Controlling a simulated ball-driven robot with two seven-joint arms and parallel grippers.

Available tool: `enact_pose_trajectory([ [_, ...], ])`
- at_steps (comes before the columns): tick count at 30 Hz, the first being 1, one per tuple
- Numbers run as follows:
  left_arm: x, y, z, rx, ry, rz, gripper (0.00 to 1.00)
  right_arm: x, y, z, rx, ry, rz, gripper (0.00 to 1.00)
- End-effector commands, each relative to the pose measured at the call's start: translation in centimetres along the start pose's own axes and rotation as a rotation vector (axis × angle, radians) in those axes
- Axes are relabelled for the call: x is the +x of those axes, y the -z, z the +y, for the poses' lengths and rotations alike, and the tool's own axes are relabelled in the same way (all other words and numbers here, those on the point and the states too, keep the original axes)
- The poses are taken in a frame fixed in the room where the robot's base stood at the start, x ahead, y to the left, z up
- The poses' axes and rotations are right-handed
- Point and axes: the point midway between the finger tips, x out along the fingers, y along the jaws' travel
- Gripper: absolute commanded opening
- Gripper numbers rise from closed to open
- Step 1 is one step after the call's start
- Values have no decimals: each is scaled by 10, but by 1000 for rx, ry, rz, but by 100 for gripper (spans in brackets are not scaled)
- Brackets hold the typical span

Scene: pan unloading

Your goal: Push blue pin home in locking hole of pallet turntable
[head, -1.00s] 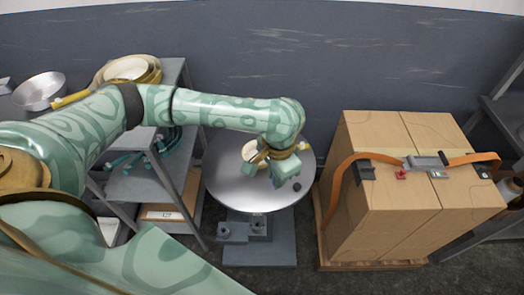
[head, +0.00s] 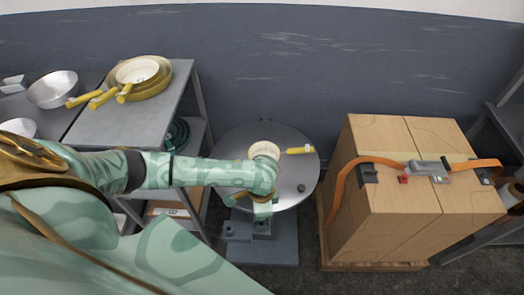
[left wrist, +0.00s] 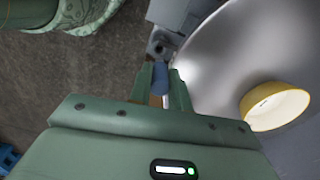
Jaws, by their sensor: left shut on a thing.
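The round grey turntable (head: 230,150) stands on a grey base and carries a cream pan (head: 264,149) with a yellow handle. My left gripper (head: 262,210) is low at the turntable's front edge, over the base. In the left wrist view, my left gripper (left wrist: 160,92) is shut on the blue pin (left wrist: 160,72), which lies between its fingers beside the turntable's rim (left wrist: 190,85). A grey block with a round dark opening (left wrist: 159,47) is just beyond the pin. I cannot tell whether the pin touches it. The pin is hidden in the head view. My right gripper is out of view.
Strapped cartons (head: 390,200) stand on a pallet to the right of the turntable. A grey shelf (head: 130,120) with stacked yellow-handled pans (head: 150,88) stands to the left.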

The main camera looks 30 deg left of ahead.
Motion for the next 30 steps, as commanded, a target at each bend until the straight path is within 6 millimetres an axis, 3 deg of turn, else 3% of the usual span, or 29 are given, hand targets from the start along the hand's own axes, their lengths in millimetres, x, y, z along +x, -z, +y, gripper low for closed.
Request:
enact_pose_trajectory([
  [12,20,0,0,0,0,-1,0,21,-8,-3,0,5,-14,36],
  [20,32,0,0,-1,-2,0,0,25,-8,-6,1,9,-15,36],
  [30,29,0,0,0,0,0,0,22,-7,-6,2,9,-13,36],
])
